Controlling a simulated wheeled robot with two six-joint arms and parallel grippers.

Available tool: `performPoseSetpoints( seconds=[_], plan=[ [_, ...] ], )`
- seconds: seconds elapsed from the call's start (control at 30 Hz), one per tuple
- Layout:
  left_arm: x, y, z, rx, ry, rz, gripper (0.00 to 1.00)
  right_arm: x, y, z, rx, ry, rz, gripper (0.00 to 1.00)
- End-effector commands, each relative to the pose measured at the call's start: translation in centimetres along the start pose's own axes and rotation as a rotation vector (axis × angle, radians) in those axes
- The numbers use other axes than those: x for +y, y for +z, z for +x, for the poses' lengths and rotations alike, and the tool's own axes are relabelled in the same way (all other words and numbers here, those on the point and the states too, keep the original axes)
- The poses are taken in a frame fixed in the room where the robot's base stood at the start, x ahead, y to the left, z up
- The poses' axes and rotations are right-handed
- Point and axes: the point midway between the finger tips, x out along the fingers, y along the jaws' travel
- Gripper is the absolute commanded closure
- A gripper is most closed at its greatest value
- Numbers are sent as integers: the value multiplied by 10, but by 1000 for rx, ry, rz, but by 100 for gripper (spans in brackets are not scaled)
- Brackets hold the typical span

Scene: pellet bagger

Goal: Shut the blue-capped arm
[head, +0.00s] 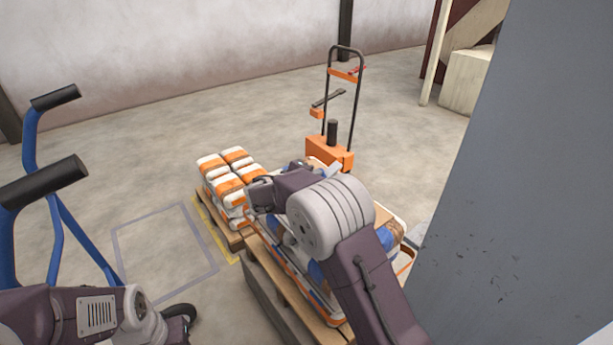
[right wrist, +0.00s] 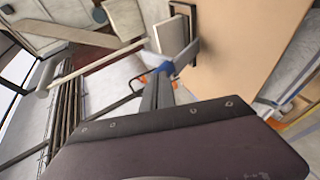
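In the right wrist view a pale grey bar (right wrist: 186,56) with a blue end (right wrist: 166,68) lies just beyond my right fingertips, beside a tan panel. It looks like the blue-capped arm, but I cannot tell whether the fingertips touch it. My right gripper (right wrist: 158,84) has its two dark fingers close together, with nothing clearly between them. In the head view my right arm reaches over the pallet area and hides its own fingertips. I cannot make out the blue-capped arm in the head view. My left arm shows at the bottom left, its gripper out of view.
Orange and white bags (head: 228,178) are stacked on a pallet in the middle. An orange pallet truck (head: 330,150) with a tall black handle stands behind. A blue-framed cart (head: 28,145) is at left and a grey panel (head: 520,200) at right. The outlined floor square (head: 165,255) is empty.

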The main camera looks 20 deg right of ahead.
Motion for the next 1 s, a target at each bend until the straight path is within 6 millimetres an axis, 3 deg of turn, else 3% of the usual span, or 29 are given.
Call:
performPoseSetpoints(
  seconds=[0.03, 0.1, 0.5, 1.0],
  plan=[
    [0, -2, -14, 0, 0, 0, 64, 14, 1, 1, -3, -36, 17, 100],
    [0, -2, -24, 0, 0, 0, 64, 19, 3, 6, -2, -89, 37, 100],
    [1, -7, -71, 0, 0, 0, 64, 35, 11, 29, -3, -303, 113, 100],
    [2, -8, -81, 0, 0, 0, 64, 34, 14, 38, -2, -362, 132, 100]
  ],
)
